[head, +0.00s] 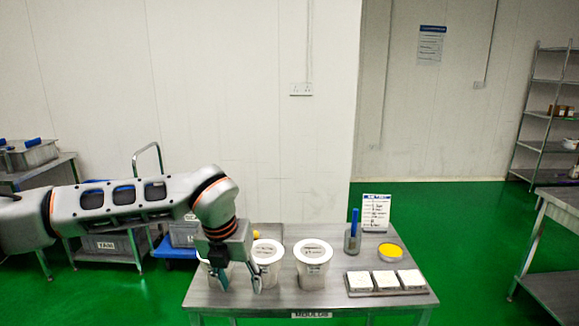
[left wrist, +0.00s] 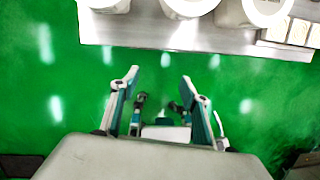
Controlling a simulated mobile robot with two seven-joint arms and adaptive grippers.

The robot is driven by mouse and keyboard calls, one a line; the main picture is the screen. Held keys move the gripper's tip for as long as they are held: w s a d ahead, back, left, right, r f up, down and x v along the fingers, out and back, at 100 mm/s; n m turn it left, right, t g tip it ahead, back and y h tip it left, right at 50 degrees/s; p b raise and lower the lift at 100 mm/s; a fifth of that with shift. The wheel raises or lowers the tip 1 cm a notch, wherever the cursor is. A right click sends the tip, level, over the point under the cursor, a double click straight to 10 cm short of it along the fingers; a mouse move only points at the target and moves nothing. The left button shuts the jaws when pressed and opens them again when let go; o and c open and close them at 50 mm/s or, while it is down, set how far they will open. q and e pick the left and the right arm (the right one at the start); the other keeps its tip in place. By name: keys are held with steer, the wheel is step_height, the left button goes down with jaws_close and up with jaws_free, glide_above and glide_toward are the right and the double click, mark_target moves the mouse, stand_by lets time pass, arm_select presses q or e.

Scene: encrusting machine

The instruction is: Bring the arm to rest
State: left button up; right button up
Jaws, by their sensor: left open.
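My left arm (head: 130,200) reaches in from the left in the head view and bends down at the wrist. My left gripper (head: 240,284) points down near the front left of the steel table (head: 340,302), in front of the white containers. In the left wrist view the left gripper (left wrist: 160,84) is open, with nothing between its fingers. Green floor shows below it, and the table edge (left wrist: 150,38) lies beyond the fingertips. My right gripper is in neither view.
A tray of white blocks (head: 387,282), a yellow-filled bowl (head: 390,252), a blue-handled tool (head: 353,232) and a sign (head: 376,213) are to the right. A cart (head: 110,243) stands behind my arm.

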arm_select(q)
steer(key=s+d+f+m+g+h, duration=0.1)
steer(key=s+d+f+g+h, duration=0.2)
steer(key=s+d, duration=0.6)
steer(key=s+d+f+m+g+h, duration=0.1)
steer(key=s+d+f+g+h, duration=0.15)
steer(key=s+d+h, duration=0.65)
steer(key=d+r+n+h, duration=0.5)
steer(key=d+r+h, duration=0.1)
steer(key=d+r, duration=0.25)
steer(key=w+a+f+n+t+y, duration=0.2)
steer(key=w+a+f+n+t, duration=0.25)
steer(key=a+n+t, duration=0.4)
steer(key=w+a+f+n+t+y, duration=0.25)
steer(key=w+a+n+t, duration=0.25)
steer(key=n+t, duration=0.5)
steer(key=s+a+f+n+g+y, duration=0.1)
steer(key=s+a+f+n+y, duration=0.3)
steer(key=a+f, duration=0.4)
steer(key=s+a+f+n+y, duration=0.1)
steer(key=a+f+n+y, duration=0.45)
steer(key=f, duration=0.55)
steer(key=s+a+f+n+g+y, duration=0.2)
steer(key=s+a+f+g, duration=0.2)
steer(key=s+a+f, duration=0.4)
steer(key=s+f, duration=0.3)
steer(key=shift+s+a+f, duration=0.15)
steer(key=shift+s+a, duration=0.1)
steer(key=c, duration=0.5)
steer(key=shift+d, duration=0.1)
